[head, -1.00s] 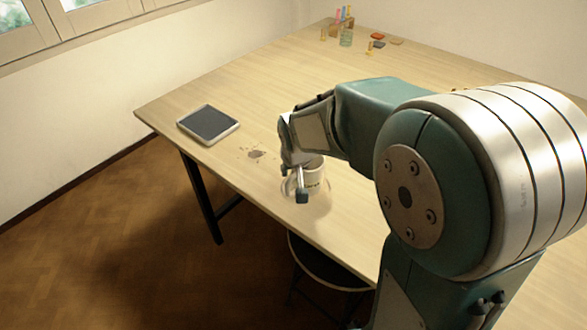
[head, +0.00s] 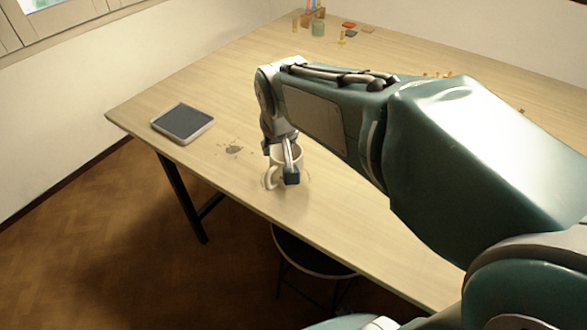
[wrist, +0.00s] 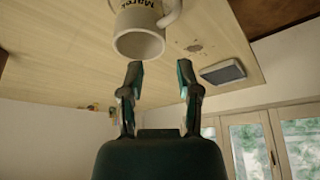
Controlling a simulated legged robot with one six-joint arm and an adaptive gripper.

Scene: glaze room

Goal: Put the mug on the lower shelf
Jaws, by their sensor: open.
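The white mug (head: 280,161) stands on the wooden table near its front edge, its handle toward the lower left in the head view. In the wrist view the mug (wrist: 140,42) shows its open rim, its handle and dark lettering. My gripper (head: 280,163) is open at the mug; one finger covers part of it in the head view. In the wrist view the open fingertips of my gripper (wrist: 159,72) are apart with nothing between them, and the mug lies beyond them, more toward the left finger. I cannot tell whether a finger touches it. No lower shelf is seen.
A dark-screened tablet (head: 183,123) lies at the table's left end, with a brown stain (head: 233,149) between it and the mug. Small jars and coloured pieces (head: 318,28) are at the far end. A round stool (head: 310,256) stands under the front edge.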

